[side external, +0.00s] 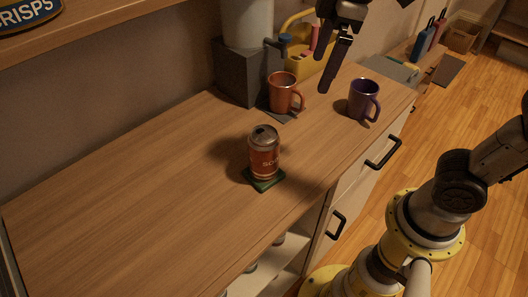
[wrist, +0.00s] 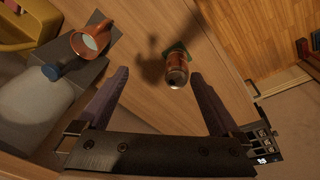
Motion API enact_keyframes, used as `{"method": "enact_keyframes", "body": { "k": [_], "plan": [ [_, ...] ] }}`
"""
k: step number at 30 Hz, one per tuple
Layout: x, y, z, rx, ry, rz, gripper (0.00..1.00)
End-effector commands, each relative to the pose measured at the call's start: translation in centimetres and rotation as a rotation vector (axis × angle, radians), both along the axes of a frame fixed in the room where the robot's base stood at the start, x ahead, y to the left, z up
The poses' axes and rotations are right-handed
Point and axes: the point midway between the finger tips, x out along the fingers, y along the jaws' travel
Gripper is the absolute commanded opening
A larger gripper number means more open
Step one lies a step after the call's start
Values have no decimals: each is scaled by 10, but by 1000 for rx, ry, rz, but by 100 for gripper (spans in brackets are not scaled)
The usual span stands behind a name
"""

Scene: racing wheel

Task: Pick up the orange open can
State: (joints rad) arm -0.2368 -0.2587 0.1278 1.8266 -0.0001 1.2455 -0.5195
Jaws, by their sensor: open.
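The orange open can (side external: 264,155) stands upright on a small green coaster (side external: 264,181) near the front edge of the wooden counter. Its top shows a dark opening. In the wrist view the can (wrist: 175,72) lies ahead of and between the spread fingers, with the coaster (wrist: 176,46) partly hidden under it. My gripper (side external: 334,85) is open and empty, above the counter at the upper middle, behind and to the right of the can. In the wrist view my gripper (wrist: 157,82) shows two dark fingers apart, not touching the can.
An orange mug (side external: 282,92) stands by a grey dispenser (side external: 243,72) at the wall. A purple mug (side external: 363,99) stands near the counter's right end. A yellow toolbox-like object (side external: 302,62) is behind. The counter left of the can is clear (side external: 120,190).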

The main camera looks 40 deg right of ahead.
Motion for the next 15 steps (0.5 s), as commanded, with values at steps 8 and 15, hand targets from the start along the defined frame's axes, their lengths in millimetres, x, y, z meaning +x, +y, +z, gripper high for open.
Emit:
{"method": "enact_keyframes", "body": {
  "k": [8,15],
  "plan": [
    [52,75,-41,-55,150,212,100],
    [50,91,-67,-73,192,253,100]
  ]
}}
